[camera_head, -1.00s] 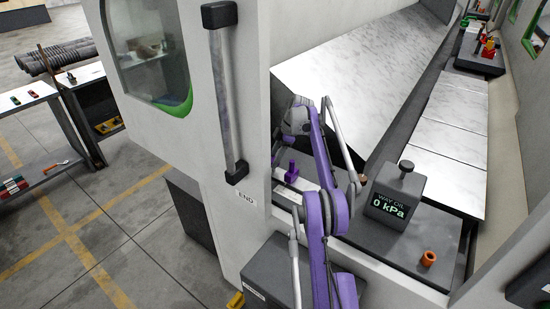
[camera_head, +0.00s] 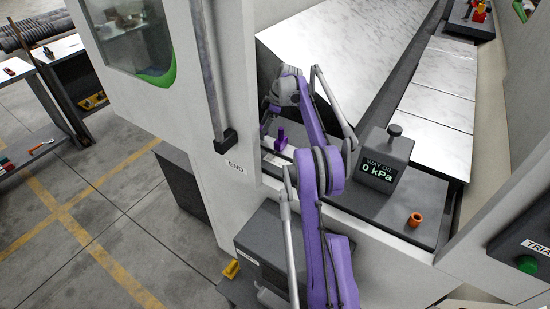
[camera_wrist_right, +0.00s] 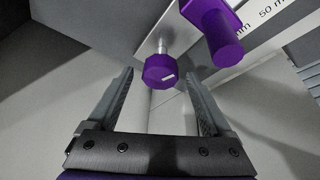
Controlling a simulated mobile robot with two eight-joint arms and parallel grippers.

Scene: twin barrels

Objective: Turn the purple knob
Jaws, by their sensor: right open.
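In the right wrist view, a purple faceted knob (camera_wrist_right: 160,72) with a pale mark sits on the end of a short metal shaft. It shows between the two fingers of my right gripper (camera_wrist_right: 160,88), which is open; I see no finger touching it. My right gripper also shows small in the head view (camera_head: 267,118), inside the machine opening. I cannot make out the knob in the head view. A second purple part, an upright post on a plate (camera_wrist_right: 225,42), stands up and right of the knob; it also shows in the head view (camera_head: 281,138). My left gripper is not in view.
A grey box with a "0 kPa" display (camera_head: 379,174) and an orange cylinder (camera_head: 415,219) stand right of my arm. The machine door with its long handle (camera_head: 211,70) is to the left. A white strip with markings (camera_wrist_right: 278,30) is beside the post.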

